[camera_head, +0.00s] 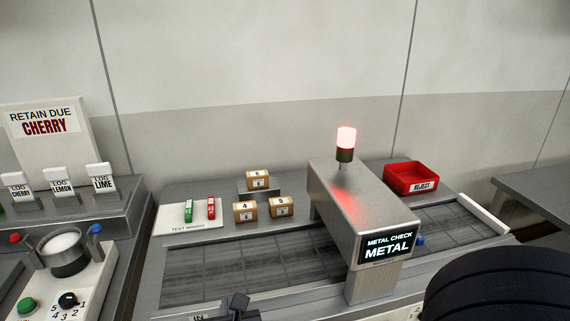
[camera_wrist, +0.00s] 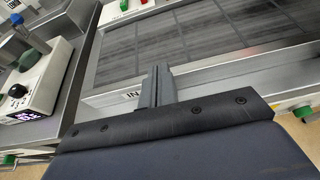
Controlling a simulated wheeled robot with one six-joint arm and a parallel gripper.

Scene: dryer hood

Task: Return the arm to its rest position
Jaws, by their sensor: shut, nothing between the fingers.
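My gripper (camera_head: 238,303) shows at the bottom edge of the head view, in front of the near edge of the conveyor. In the wrist view my gripper (camera_wrist: 158,75) has its two fingers together, with nothing between them. It is over the front rail of the conveyor (camera_wrist: 190,45), close to the "IN" label (camera_wrist: 131,96). A large dark rounded part of my arm fills the lower right of the head view. Whether the fingertips touch the rail cannot be told.
A metal detector (camera_head: 362,205) reading "METAL", with a lit red lamp (camera_head: 346,138), straddles the belt. Small numbered boxes (camera_head: 245,211), green and red test pieces (camera_head: 189,211) and a red reject bin (camera_head: 411,178) stand behind it. A control panel (camera_head: 75,282) is at left.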

